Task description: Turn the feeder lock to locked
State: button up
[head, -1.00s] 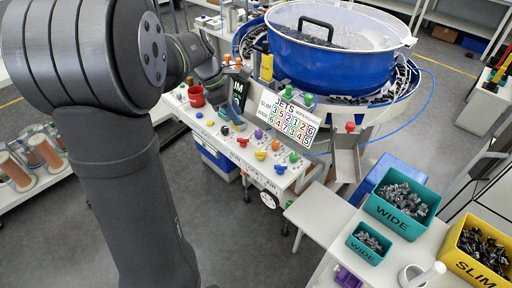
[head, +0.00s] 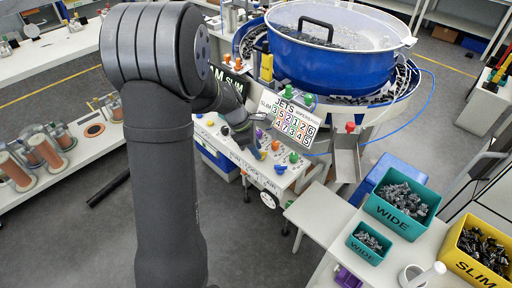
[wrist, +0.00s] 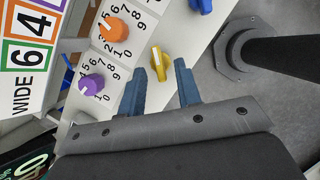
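The control panel (head: 222,141) shows in the head view, with small lettering along its front edge that I cannot read surely as a feeder lock label. A yellow turn knob (wrist: 161,63) with a pale pointer mark shows in the wrist view. My gripper (wrist: 160,70) is open, its two blue-grey fingers apart with the tips close to the knob, one toward each side. Whether they touch it I cannot tell. In the head view my gripper (head: 260,152) is low over the panel, and the arm hides part of the panel.
Near the yellow knob are an orange dial (wrist: 114,30), a purple dial (wrist: 92,85) and a blue knob (wrist: 202,5). The number board (head: 291,121) stands close behind. The blue bowl (head: 330,65) is farther back. Teal bins (head: 400,222) stand at the right.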

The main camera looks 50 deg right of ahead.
grip_shut()
dwell(0.3)
jog(key=m, duration=0.2)
jog(key=m+y, duration=0.1)
jog(key=m, duration=0.1)
jog(key=m+g+y, duration=0.1)
jog(key=m, duration=0.1)
jog(key=shift+w+d+m, duration=0.2)
jog(key=shift+d+m, duration=0.1)
jog(key=shift+d, duration=0.1)
jog(key=m+y, duration=0.1)
jog(key=m, duration=0.2)
jog(key=d+m+y, duration=0.1)
jog(key=m, duration=0.2)
jog(key=shift+y, duration=0.4)
jog(key=m, duration=0.1)
jog(key=m+y, duration=0.1)
jog(key=m, duration=0.1)
jog(key=m+t, duration=0.1)
jog(key=m, duration=0.1)
jog(key=shift+s+d, duration=0.2)
jog(key=shift+d, duration=0.05)
jog(key=shift+m+y, duration=0.3)
grip_release()
